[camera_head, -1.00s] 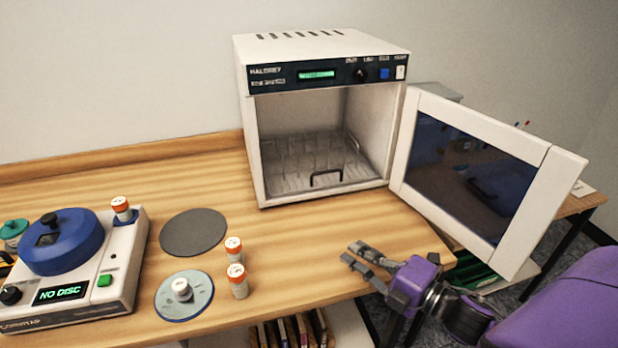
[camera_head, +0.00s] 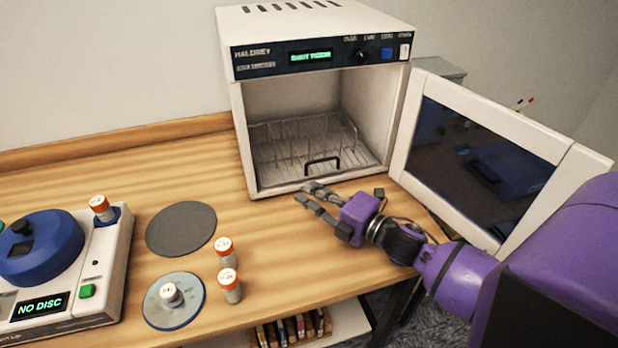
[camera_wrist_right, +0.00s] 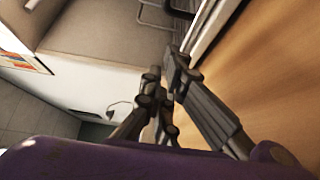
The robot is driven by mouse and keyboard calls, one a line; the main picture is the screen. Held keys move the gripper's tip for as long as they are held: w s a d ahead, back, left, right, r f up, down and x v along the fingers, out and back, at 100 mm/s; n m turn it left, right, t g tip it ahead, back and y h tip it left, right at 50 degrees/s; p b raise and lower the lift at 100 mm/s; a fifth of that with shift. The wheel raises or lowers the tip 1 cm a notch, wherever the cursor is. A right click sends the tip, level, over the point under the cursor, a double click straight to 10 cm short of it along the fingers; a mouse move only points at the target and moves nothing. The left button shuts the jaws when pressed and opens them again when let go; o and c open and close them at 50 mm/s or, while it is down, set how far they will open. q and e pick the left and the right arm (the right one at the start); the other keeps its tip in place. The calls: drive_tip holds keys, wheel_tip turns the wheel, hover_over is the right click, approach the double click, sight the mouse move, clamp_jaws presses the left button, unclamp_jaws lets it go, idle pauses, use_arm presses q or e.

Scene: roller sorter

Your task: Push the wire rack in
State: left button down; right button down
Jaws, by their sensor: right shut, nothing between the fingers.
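The wire rack (camera_head: 285,150) lies inside the open white cabinet (camera_head: 240,130), with its black handle (camera_head: 322,166) at the front, near the opening. The cabinet's glass-panelled door (camera_head: 480,160) is swung wide open to the right. My right gripper (camera_head: 306,192) is shut and empty, just in front of the cabinet's lower front edge and below the rack handle, apart from the handle. In the right wrist view my gripper's fingers (camera_wrist_right: 165,70) show close up; dark bars show at the top, but I cannot tell which part they are. My left gripper is not in view.
A machine with a blue lid (camera_head: 40,245) stands at the left, reading NO DISC. A grey disc (camera_head: 181,229), a disc with a vial on it (camera_head: 160,312) and orange-capped vials (camera_head: 229,287) occupy the left-centre table.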

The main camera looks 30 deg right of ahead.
sight(305, 173)
drive_tip(key=w, duration=0.2)
drive_tip(key=w+d, duration=0.1)
drive_tip(key=w, duration=0.1)
drive_tip(key=shift+w+d, duration=0.15)
drive_tip(key=shift+w, duration=0.05)
drive_tip(key=shift+w+d, duration=0.2)
drive_tip(key=shift+w, duration=0.45)
drive_tip(key=shift+w+d, duration=0.15)
drive_tip(key=shift+w, duration=0.45)
